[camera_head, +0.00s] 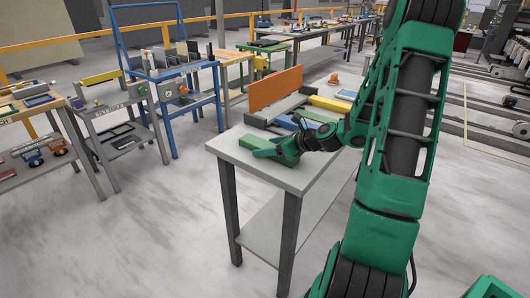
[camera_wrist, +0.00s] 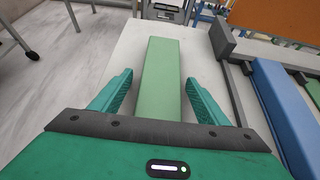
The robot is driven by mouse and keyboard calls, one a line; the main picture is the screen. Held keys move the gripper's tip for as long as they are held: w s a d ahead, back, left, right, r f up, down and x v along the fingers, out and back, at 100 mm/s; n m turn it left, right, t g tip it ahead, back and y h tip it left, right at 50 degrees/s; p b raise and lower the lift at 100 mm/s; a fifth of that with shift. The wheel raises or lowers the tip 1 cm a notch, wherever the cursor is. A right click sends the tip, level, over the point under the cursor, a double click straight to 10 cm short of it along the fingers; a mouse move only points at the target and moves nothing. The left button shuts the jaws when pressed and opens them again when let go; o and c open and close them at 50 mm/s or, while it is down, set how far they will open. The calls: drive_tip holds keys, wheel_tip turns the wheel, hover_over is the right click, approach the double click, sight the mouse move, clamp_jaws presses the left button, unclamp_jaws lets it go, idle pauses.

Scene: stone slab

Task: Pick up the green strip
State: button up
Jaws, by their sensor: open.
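The green strip (camera_wrist: 161,75) is a long pale-green block lying flat on the light slab top (camera_wrist: 205,70). In the wrist view it runs away from me between the two fingers of my gripper (camera_wrist: 158,98). The fingers are teal and apart, one on each side of the strip, with a gap to it on both sides. The near end of the strip is hidden behind the gripper body. In the head view one end of the strip (camera_head: 251,140) shows past my gripper (camera_head: 266,152) near the slab's left edge.
Right of the strip, a grey bar (camera_wrist: 222,40) and a blue block (camera_wrist: 283,105) lie close by. Behind stand an upright orange board (camera_head: 276,88) and a yellow block (camera_head: 329,104). The slab's front left corner is bare (camera_head: 285,178). Other workbenches (camera_head: 120,110) stand to the left.

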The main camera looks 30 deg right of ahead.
drive_tip(key=c, duration=1.4)
drive_tip(key=shift+c, duration=0.3)
drive_tip(key=shift+r, duration=0.2)
